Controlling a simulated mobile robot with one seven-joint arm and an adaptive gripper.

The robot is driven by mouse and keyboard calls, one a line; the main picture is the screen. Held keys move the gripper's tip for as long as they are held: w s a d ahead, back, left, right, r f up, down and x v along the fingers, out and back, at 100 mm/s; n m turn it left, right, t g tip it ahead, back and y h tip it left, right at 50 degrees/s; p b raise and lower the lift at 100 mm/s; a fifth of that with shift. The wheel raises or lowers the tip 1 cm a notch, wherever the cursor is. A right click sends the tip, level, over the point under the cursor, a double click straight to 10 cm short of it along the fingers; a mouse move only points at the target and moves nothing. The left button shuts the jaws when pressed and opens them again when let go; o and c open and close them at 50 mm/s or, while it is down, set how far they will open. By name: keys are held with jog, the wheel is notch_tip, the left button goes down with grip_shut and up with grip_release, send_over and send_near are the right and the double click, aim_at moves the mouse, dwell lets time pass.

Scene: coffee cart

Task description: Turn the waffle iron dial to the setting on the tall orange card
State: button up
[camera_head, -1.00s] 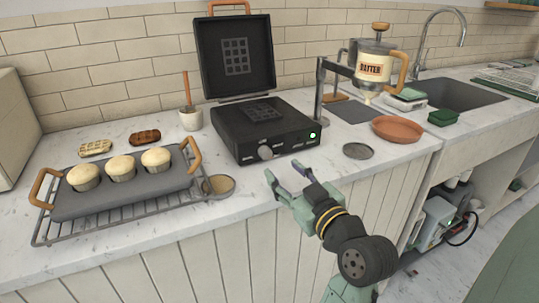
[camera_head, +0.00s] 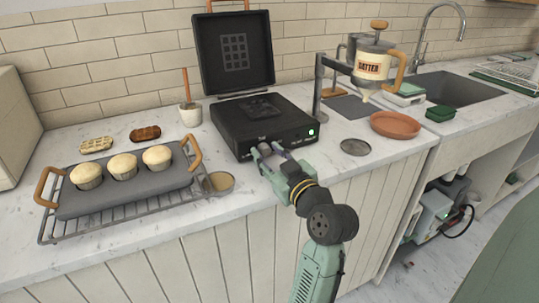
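The black waffle iron (camera_head: 232,130) stands on the counter with its lid (camera_head: 236,52) raised. Its dial is on the front face, at my gripper's fingertips and mostly hidden by them, so its pointer cannot be read. My gripper (camera_head: 267,150) reaches the front face from the lower right. Its two fingers are apart, one on each side of the dial area. I cannot tell whether they touch the dial. A green light (camera_head: 311,132) glows on the right of the front face. I see no tall orange card in this view.
A muffin tray (camera_head: 125,193) on a wire rack stands at the left, with a small round dish (camera_head: 219,183) near its right end. The batter dispenser (camera_head: 371,65) stands behind right. A terracotta plate (camera_head: 395,124) and a grey disc (camera_head: 355,147) lie at the right.

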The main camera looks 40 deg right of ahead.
grip_shut()
jog(key=m+p, duration=0.1)
jog(key=m, duration=0.1)
jog(key=shift+m, duration=1.3)
jog(key=shift+o, duration=1.6)
grip_release()
jog(key=s+a, duration=0.2)
jog(key=s, duration=1)
jog(key=shift+a, duration=0.25)
